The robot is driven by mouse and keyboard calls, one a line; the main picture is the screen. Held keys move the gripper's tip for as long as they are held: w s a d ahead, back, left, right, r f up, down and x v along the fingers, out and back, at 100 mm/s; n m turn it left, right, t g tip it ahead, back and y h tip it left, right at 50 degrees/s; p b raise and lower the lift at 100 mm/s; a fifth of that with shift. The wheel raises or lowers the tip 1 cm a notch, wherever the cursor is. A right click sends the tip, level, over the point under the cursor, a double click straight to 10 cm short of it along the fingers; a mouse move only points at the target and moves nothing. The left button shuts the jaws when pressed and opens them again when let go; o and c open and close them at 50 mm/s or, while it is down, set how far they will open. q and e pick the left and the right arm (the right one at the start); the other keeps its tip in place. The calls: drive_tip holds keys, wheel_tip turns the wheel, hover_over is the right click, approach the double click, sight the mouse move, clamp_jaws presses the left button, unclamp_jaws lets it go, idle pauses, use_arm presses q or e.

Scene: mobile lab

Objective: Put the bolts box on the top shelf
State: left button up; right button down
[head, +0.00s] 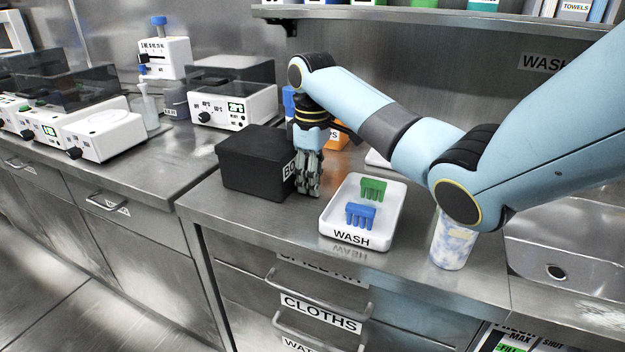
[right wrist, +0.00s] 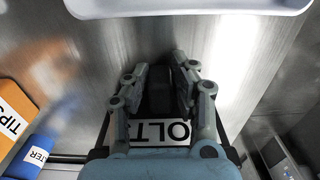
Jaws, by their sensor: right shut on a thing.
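The bolts box (head: 250,165) is a black lidded box on the steel counter, with a white label on its right side partly covered by my right gripper. My right gripper (head: 308,188) points down at that labelled side, with its fingers closed. In the right wrist view the fingers (right wrist: 160,90) close on a dark part in front of the label (right wrist: 168,133), which reads "OLTS"; the exact contact is partly hidden. The top shelf (head: 440,15) runs along the wall above, its upper part cut off by the picture. My left gripper is not in view.
A white wash tray (head: 333,228) with green and blue racks stands right of the box. A mottled cup (head: 453,243) is near the front edge. Orange and blue boxes (head: 340,137) stand behind my gripper. The shelf holds several items, including towels (head: 575,8).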

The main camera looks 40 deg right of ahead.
drive_tip(key=c, duration=1.1)
unclamp_jaws()
drive_tip(key=shift+r, duration=0.1)
